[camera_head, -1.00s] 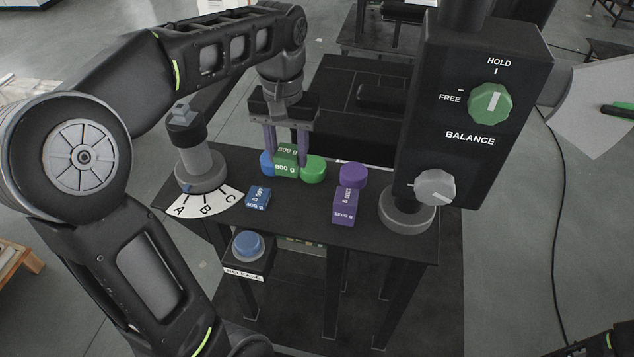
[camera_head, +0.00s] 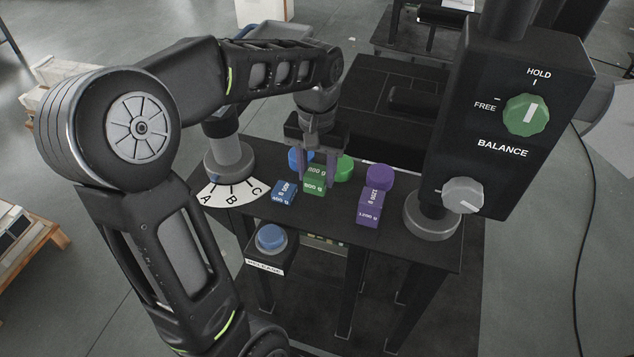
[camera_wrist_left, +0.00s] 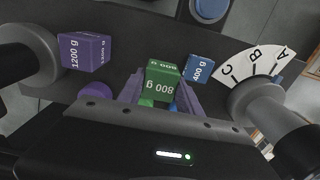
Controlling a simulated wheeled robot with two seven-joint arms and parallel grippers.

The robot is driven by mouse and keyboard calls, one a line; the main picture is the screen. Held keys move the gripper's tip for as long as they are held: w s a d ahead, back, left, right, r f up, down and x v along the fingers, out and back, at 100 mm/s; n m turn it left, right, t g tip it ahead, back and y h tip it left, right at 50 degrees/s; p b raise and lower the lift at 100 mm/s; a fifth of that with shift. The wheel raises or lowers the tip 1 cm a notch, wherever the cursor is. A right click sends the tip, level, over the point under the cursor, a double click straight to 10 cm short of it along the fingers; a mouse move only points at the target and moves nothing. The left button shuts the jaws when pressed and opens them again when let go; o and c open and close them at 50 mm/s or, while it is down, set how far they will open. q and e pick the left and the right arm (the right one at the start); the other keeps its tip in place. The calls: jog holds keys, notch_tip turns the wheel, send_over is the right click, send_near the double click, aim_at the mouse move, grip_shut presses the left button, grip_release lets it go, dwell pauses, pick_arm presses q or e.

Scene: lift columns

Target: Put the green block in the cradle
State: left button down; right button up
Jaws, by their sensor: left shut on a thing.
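The wrist view also shows the green block (camera_wrist_left: 161,82) between the purple fingers of the gripper (camera_wrist_left: 160,95). The gripper is shut on it. I cannot tell whether the block touches the table. I cannot make out a cradle for certain. My right gripper is not in view.
A blue 400 g block (camera_head: 284,192) stands left and a purple 1200 g block (camera_head: 369,205) right. Blue (camera_head: 297,160), green (camera_head: 345,168) and purple (camera_head: 379,177) round pieces sit behind. A balance panel (camera_head: 505,120) stands at right, a blue release button (camera_head: 271,238) in front.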

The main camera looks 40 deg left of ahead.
aim_at(317, 184)
pick_arm(q)
notch_tip(317, 184, down, 4)
jog(key=shift+r, duration=0.25)
jog(key=shift+f, duration=0.1)
jog(key=shift+f, duration=0.15)
jog(key=c, duration=1.1)
grip_release()
